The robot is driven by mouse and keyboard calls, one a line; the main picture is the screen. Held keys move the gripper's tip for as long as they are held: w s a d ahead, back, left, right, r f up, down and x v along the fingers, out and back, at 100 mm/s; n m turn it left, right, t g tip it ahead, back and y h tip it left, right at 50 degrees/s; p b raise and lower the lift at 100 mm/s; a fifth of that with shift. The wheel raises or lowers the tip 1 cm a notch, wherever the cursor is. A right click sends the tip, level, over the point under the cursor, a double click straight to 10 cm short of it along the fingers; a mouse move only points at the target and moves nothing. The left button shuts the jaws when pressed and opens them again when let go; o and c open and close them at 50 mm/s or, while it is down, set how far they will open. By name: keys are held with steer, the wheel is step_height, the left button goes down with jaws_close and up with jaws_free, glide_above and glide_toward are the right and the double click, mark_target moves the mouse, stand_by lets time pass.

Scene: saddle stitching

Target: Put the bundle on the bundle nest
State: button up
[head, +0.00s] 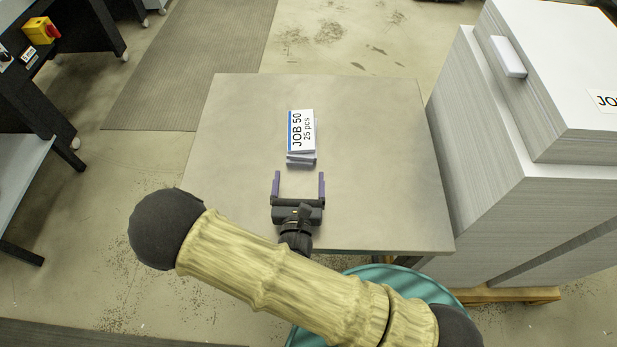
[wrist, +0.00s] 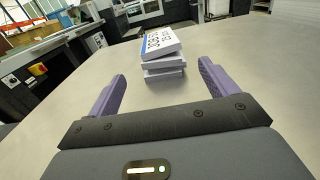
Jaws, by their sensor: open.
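The bundle (head: 301,133) is a small stack of white booklets with a blue-edged label reading "JOB 50, 25 pcs". It lies on the grey table (head: 370,130) near its middle. In the wrist view the bundle (wrist: 162,52) is straight ahead between the fingers, its layers slightly offset. My gripper (head: 298,185) is open and empty, low over the table, on the near side of the bundle and apart from it. Its purple fingers point toward the bundle; they also show in the wrist view (wrist: 160,88). I cannot make out a bundle nest in either view.
Tall stacks of white paper (head: 530,190) stand on a wooden pallet (head: 510,294) to the right of the table. Black machinery with a yellow and red switch (head: 41,30) stands at the left. The tabletop around the bundle is clear.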

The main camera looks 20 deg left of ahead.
steer(key=shift+w+d, duration=0.1)
